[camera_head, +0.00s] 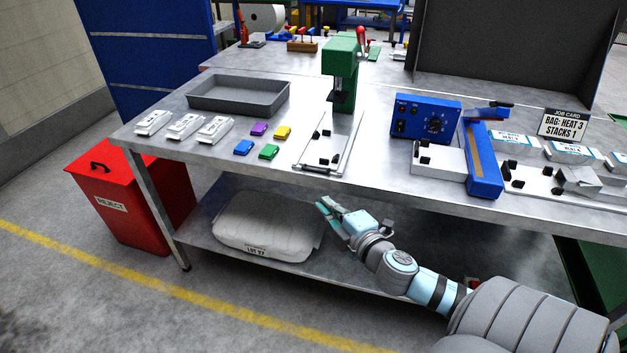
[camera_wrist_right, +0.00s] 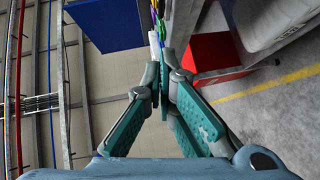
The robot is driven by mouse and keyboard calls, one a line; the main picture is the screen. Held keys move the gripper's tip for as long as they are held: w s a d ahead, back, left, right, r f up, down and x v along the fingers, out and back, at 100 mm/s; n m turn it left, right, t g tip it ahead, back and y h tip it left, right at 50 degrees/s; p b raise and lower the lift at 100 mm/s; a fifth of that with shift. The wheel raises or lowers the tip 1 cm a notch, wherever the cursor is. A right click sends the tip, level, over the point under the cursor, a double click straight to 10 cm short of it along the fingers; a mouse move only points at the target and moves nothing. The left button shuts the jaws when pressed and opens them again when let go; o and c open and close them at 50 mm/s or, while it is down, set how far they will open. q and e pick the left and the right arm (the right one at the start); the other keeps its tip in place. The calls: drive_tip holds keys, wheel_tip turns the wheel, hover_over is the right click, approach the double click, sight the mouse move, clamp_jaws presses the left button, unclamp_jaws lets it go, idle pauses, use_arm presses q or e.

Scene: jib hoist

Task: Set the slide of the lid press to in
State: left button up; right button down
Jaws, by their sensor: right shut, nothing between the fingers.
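The lid press (camera_head: 342,75) is a green machine with a red-knobbed lever, standing at the middle of the steel bench. Its slide (camera_head: 322,153) appears to be the pale flat plate with small black blocks, between thin rails in front of the press. The plate lies near the bench's front edge, apart from the press head. My right gripper (camera_head: 325,206) is below and in front of the bench top, apart from the slide. It is shut and empty; its teal fingers meet in the right wrist view (camera_wrist_right: 166,72). My left gripper is not in view.
A grey tray (camera_head: 238,96), white packets (camera_head: 184,126) and several coloured blocks (camera_head: 258,129) lie left of the slide. A blue heat sealer (camera_head: 427,118) stands to its right. A lower shelf holds a white sack (camera_head: 268,228). A red reject bin (camera_head: 131,196) stands at the left.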

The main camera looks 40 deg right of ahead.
drive_tip(key=d+x, duration=0.1)
drive_tip(key=x, duration=0.3)
drive_tip(key=b+x, duration=0.1)
drive_tip(key=x, duration=0.3)
drive_tip(key=d+x, duration=0.1)
drive_tip(key=x, duration=0.3)
drive_tip(key=shift+w+d+f+b, duration=0.1)
drive_tip(key=shift+d+f+b, duration=0.05)
drive_tip(key=shift+d+b, duration=0.3)
drive_tip(key=shift+a, duration=0.1)
